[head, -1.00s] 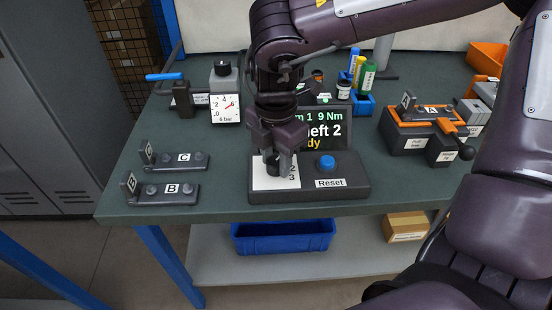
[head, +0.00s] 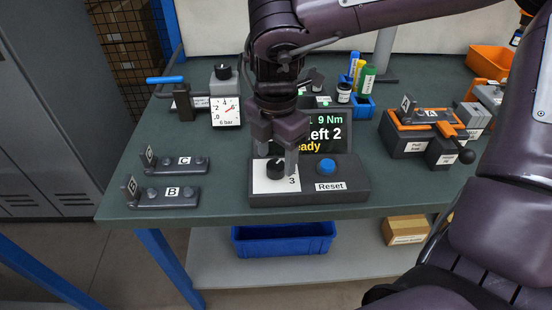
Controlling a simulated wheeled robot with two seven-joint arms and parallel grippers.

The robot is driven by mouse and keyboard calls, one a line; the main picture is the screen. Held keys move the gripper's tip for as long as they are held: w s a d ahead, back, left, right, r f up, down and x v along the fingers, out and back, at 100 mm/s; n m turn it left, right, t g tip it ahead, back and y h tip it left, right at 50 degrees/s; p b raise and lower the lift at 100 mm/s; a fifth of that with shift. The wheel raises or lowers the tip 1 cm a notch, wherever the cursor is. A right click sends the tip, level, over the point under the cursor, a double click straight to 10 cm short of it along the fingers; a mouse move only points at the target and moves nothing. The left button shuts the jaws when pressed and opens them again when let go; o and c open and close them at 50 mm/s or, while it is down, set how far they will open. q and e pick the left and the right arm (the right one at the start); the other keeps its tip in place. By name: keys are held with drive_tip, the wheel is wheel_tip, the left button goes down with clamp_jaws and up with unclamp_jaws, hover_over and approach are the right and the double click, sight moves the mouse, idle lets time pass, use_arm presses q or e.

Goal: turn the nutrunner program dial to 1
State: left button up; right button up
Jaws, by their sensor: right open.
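The nutrunner program dial (head: 275,169) is a black knob on a white plate (head: 264,184) at the left of a dark grey control box (head: 350,190). The digit 3 shows at the plate's right; the other digits and the knob's pointer are hidden or too small to tell. My right gripper (head: 276,155) points down over the dial, open, with its fingers at the knob's top and right side. I cannot tell whether a finger touches it. The screen (head: 330,135) behind shows "1", "9 Nm", "left 2" and "ready", partly covered by my gripper. My left gripper is not in view.
A blue Reset button (head: 326,167) sits right of the dial. Brackets B (head: 165,196) and C (head: 180,165) lie on the left of the table. A pressure gauge (head: 226,111) stands behind, and an orange-grey clamp fixture (head: 408,142) stands at right.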

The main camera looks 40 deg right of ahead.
sight(276, 164)
wheel_tip(276, 164, up, 5)
drive_tip(key=shift+r, duration=0.25)
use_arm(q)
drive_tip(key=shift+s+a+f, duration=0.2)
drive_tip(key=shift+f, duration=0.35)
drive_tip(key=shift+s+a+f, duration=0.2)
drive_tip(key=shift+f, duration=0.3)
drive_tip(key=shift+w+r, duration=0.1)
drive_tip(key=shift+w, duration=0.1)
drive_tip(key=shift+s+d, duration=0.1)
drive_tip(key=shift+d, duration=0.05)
